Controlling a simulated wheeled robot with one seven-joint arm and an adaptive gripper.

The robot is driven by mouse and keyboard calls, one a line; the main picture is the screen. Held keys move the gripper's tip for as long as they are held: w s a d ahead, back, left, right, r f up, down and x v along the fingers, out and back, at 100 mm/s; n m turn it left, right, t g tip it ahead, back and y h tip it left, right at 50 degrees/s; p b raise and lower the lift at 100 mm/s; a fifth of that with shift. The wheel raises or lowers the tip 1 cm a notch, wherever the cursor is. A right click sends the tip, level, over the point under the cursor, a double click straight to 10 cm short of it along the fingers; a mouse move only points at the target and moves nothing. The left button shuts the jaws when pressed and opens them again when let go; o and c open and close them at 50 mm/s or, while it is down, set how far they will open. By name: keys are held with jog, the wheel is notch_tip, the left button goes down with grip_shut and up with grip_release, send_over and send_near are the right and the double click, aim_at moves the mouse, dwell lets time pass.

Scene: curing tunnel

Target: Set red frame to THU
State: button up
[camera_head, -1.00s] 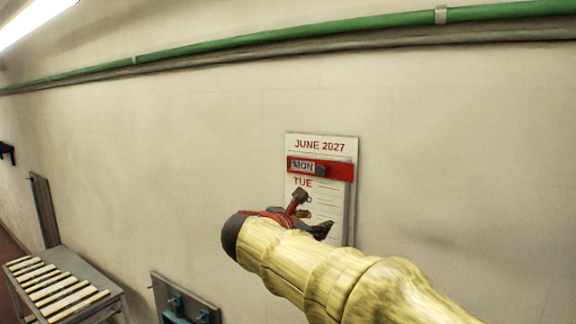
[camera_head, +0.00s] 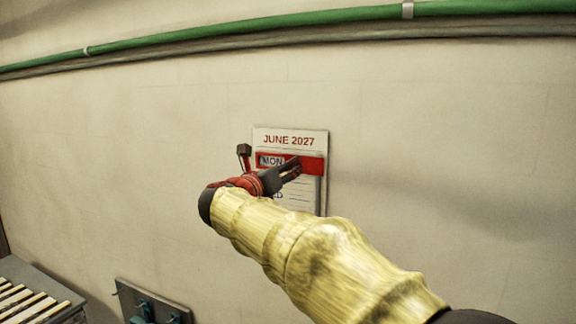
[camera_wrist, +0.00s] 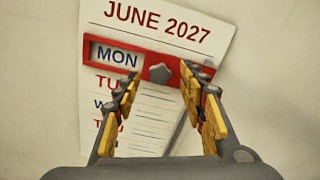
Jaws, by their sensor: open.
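The red frame (camera_head: 313,164) sits across the wall calendar (camera_head: 291,139) with its window around MON. In the wrist view the red frame (camera_wrist: 130,50) carries a grey knob (camera_wrist: 159,73) right of the window. TUE, a partly covered row and THU (camera_wrist: 107,128) show below it on the calendar (camera_wrist: 180,12). My gripper (camera_wrist: 172,85) is open, with one finger on each side of the knob and a gap to each. In the head view my gripper (camera_head: 268,165) is in front of the frame and hides the knob and part of the rows.
A green pipe (camera_head: 250,30) and a grey pipe run along the wall above. A panel with teal parts (camera_head: 150,308) is low on the wall, and a slatted roller table (camera_head: 35,300) stands at lower left. The wall around the calendar is bare.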

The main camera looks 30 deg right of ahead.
jog(key=x, duration=0.2)
jog(key=shift+w+d, duration=0.2)
jog(key=shift+d, duration=0.05)
jog(key=shift+c, duration=0.9)
grip_shut()
